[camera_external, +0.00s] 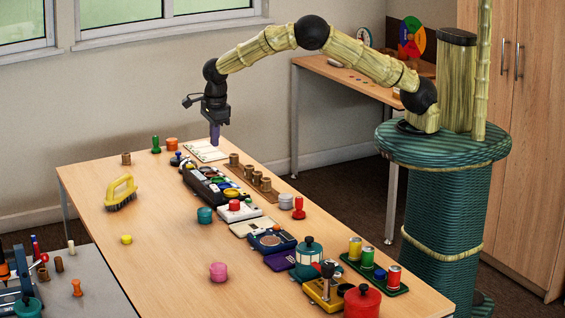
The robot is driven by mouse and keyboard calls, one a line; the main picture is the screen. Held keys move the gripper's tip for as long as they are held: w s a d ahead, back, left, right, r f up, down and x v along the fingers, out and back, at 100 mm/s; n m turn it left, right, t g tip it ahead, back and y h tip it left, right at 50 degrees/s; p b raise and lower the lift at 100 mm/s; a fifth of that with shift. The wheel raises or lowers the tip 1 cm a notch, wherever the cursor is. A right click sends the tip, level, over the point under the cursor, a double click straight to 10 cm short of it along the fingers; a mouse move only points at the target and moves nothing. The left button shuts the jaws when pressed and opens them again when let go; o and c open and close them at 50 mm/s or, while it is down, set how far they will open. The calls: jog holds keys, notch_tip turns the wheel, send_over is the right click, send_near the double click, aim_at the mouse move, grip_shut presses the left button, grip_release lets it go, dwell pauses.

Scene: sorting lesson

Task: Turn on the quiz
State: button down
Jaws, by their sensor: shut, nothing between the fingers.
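My gripper (214,142) points straight down above the far end of the long wooden table (150,250). Its fingers are shut and hold nothing. The fingertips are close over a white panel or open booklet (206,152); I cannot tell whether they touch it. A long dark box (203,184) with several coloured buttons lies nearer the camera than my gripper. It may be the quiz, but no label is readable. I cannot make out its switch or whether it is on.
A wooden block with several brown cylinders (265,186) stands right of the box. A red pot (362,302) stands at the near end. The table's left middle is mostly clear.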

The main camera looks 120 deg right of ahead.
aim_at(213, 185)
jog(key=shift+d+r+p, duration=0.1)
jog(key=shift+r+p, duration=0.15)
jog(key=shift+p, duration=0.25)
jog(key=shift+f, duration=0.2)
jog(key=f+p, duration=0.1)
jog(key=f, duration=0.3)
jog(key=d+f+p, duration=0.1)
jog(key=f, duration=0.4)
jog(key=d+f+p, duration=0.1)
jog(key=f, duration=0.3)
jog(key=shift+f, duration=0.35)
